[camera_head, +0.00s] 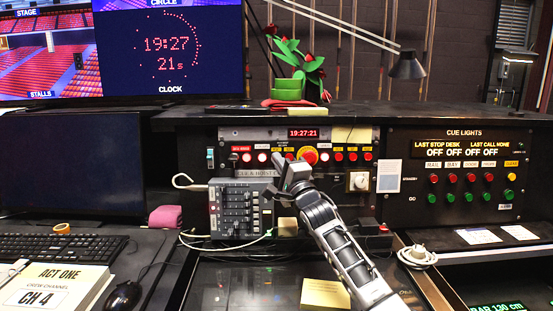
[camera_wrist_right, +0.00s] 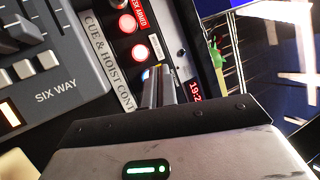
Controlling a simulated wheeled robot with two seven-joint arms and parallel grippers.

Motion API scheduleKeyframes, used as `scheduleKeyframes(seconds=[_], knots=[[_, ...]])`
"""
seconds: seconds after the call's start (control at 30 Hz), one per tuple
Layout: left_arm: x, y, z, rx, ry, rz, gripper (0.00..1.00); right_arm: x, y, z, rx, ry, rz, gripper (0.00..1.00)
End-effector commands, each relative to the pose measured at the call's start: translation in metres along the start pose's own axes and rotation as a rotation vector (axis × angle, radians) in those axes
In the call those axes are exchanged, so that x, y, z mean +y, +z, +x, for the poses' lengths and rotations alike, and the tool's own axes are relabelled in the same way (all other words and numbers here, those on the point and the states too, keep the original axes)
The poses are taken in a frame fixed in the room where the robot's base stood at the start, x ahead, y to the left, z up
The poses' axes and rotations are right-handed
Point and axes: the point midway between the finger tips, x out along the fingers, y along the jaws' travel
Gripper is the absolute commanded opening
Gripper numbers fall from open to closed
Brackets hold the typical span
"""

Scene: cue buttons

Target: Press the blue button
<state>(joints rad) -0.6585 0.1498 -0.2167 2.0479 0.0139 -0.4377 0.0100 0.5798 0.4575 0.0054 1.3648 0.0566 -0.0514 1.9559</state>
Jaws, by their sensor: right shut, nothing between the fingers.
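My right gripper (camera_head: 281,163) is in front of the control panel labelled CUE & HOIST CONTROL, its tips at the row of small lit buttons. In the right wrist view its fingers (camera_wrist_right: 158,84) are together and empty. A small blue patch, apparently the blue button (camera_wrist_right: 146,74), shows beside the fingertips, mostly hidden by them. I cannot tell whether they touch it. In the head view my gripper covers that part of the row. My left gripper is not in view.
A large red mushroom button on yellow (camera_head: 309,156) is just right of my gripper. A grey fader box (camera_head: 236,208) stands below left. A cue lights panel (camera_head: 455,175) is at the right.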

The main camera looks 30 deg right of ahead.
Motion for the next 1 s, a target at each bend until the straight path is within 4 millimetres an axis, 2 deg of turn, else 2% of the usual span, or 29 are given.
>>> scheduleKeyframes(seconds=[1.0], knots=[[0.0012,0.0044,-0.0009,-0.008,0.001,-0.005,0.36,0.0042,-0.0043,0.0079,0.0,0.0,0.0,0.0]])
